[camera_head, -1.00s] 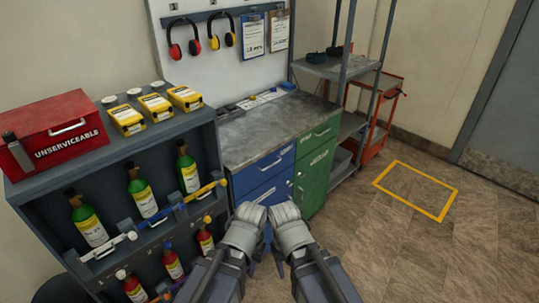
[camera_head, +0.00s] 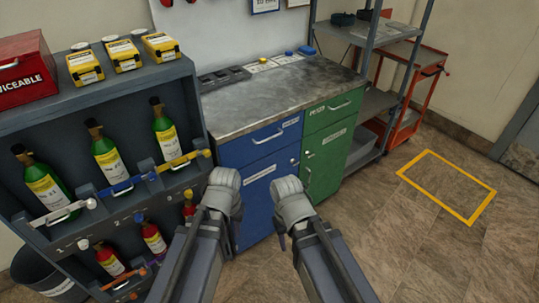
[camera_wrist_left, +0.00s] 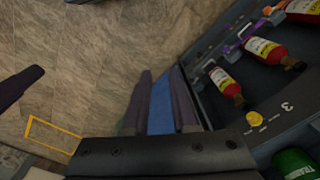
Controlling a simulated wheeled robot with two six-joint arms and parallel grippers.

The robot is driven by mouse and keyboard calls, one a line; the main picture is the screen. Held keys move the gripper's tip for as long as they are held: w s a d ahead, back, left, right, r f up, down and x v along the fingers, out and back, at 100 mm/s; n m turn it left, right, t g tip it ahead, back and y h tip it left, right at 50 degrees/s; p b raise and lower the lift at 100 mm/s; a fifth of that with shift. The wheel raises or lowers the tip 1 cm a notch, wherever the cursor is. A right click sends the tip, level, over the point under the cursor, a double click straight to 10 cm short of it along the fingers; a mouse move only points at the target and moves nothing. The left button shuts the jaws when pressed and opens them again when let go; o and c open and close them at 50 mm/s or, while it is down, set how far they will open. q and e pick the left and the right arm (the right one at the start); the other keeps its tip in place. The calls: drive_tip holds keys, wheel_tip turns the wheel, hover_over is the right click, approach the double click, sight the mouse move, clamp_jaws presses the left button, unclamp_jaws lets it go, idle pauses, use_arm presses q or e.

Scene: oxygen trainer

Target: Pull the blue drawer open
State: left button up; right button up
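The blue drawer (camera_head: 262,140) is the top front of the blue cabinet under the grey worktop. It looks closed, with a pale bar handle (camera_head: 268,137) and a label. My left gripper (camera_wrist_left: 162,75) has its two dark fingers apart in the left wrist view, with a blue surface showing beyond the gap. In the head view the left wrist hides its fingertips; it is below and left of the handle, apart from it. My right gripper (camera_head: 284,240) is in front of the cabinets, its fingers mostly hidden by its own wrist.
A green cabinet (camera_head: 325,150) adjoins the blue one on the right. A dark rack (camera_head: 60,125) with green and red bottles stands close on the left. Shelving and a red cart (camera_head: 420,90) are further right. Open floor with a yellow outline (camera_head: 435,205) lies at right.

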use_arm(q)
drive_tip(key=w+a+f+n+t+h+b, duration=0.1)
drive_tip(key=w+a+f+n+b, duration=0.1)
drive_tip(key=w+f+b, duration=0.4)
drive_tip(key=n+t+h+b, duration=0.2)
drive_tip(key=n+t+h, duration=0.6)
drive_tip(key=n+t, duration=0.65)
approach(267, 140)
drive_tip(key=w+d+r+n+g, duration=0.1)
drive_tip(key=w+n+g, duration=0.2)
drive_tip(key=w, duration=0.1)
drive_tip(key=shift+d+b+x, duration=0.2)
drive_tip(key=shift+b+x, duration=0.6)
drive_tip(key=shift+x, duration=3.15)
drive_tip(key=shift+s+r, duration=0.15)
use_arm(e)
wheel_tip(267, 140, down, 12)
use_arm(q)
clamp_jaws()
